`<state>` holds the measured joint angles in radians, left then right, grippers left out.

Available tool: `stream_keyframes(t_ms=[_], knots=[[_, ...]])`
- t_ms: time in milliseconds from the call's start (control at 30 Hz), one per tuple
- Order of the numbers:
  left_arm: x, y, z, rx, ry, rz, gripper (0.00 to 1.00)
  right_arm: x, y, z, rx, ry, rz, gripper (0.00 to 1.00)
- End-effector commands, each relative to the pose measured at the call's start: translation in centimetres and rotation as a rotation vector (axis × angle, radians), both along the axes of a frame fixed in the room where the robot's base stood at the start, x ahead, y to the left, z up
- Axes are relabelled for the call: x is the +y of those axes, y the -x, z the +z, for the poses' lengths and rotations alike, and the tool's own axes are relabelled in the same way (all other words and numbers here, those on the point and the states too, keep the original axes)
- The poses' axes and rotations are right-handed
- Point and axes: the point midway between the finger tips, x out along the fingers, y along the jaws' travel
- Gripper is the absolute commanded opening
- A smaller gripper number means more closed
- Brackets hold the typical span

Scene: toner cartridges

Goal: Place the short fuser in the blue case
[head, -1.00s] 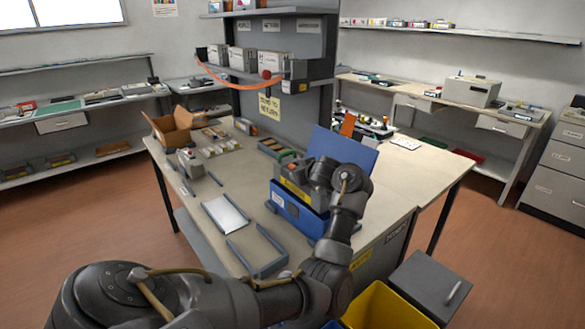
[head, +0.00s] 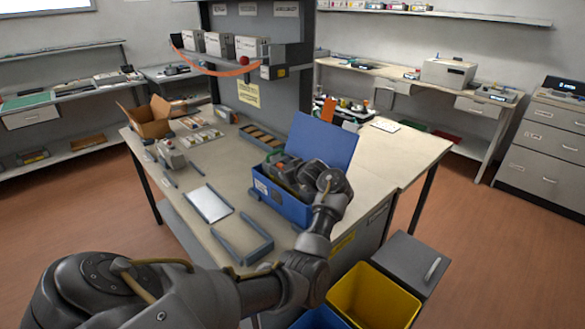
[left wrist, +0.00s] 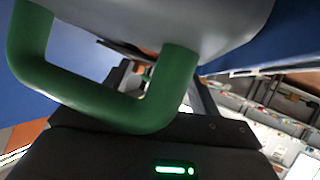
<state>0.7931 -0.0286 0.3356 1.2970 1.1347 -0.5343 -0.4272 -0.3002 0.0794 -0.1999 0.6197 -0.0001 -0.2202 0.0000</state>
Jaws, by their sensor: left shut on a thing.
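The blue case (head: 278,203) stands on the near right part of the workbench with its lid (head: 325,140) raised at the back. My left gripper (head: 297,174) is down at the case's opening and is shut on the short fuser. The fuser (head: 272,166) is mostly hidden behind my gripper and the case wall; it appears at least partly inside the case. In the left wrist view its green handle (left wrist: 95,100) and grey body (left wrist: 150,15) fill the top, close to my gripper. Whether it touches the case floor is hidden. My right gripper is not in view.
A silver plate (head: 208,203) and a grey U-shaped frame (head: 243,243) lie left of the case. A cardboard box (head: 150,118) stands far left. A yellow bin (head: 375,297) is below the bench's near edge.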

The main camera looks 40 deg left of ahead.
Motion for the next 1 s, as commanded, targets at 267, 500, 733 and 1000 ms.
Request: stream_keyframes(t_ms=[267, 500, 733, 1000], knots=[[0.1, -0.1, 0.1, -0.006, -0.006, 0.000, 0.00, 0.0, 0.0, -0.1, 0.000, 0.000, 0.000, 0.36], [0.1, -0.1, -0.5, -0.005, -0.006, 0.000, 0.00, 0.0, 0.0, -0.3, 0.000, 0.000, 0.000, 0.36], [0.0, -0.1, -0.8, -0.005, -0.006, 0.000, 0.00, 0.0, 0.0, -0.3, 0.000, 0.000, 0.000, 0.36], [-0.1, 0.1, -1.4, 0.004, 0.002, 0.000, 0.88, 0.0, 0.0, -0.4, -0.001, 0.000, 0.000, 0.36]])
